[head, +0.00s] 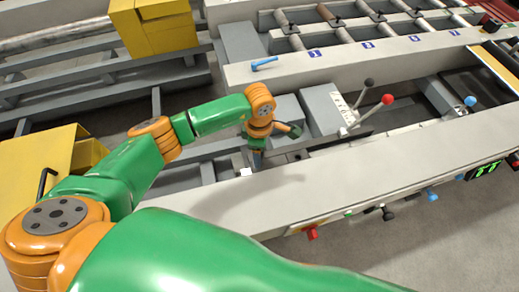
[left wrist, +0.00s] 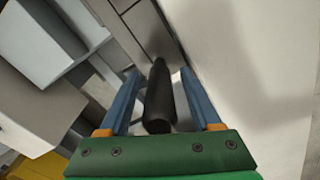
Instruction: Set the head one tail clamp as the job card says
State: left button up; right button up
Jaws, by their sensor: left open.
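My left gripper (head: 257,158) hangs over the inner edge of the near pale rail in the head view. In the left wrist view its two blue fingers (left wrist: 158,100) are open, one on each side of a black round handle (left wrist: 160,95). The fingers look apart from the handle. The handle stands beside a grey metal strip and the pale rail top; in the head view my gripper hides it. I cannot tell which setting it is in. No job card is recognisable. My right gripper is not in view.
Levers with a black knob (head: 369,83) and a red knob (head: 387,99) stand on a grey block right of my gripper. A blue handle (head: 264,63) lies on the far rail. Red, black and blue handles line the near rail's front. The near rail top (head: 400,160) is clear.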

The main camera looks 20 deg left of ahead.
pick_arm(q)
grip_shut()
jog(key=shift+r, duration=0.1)
dwell(1.2)
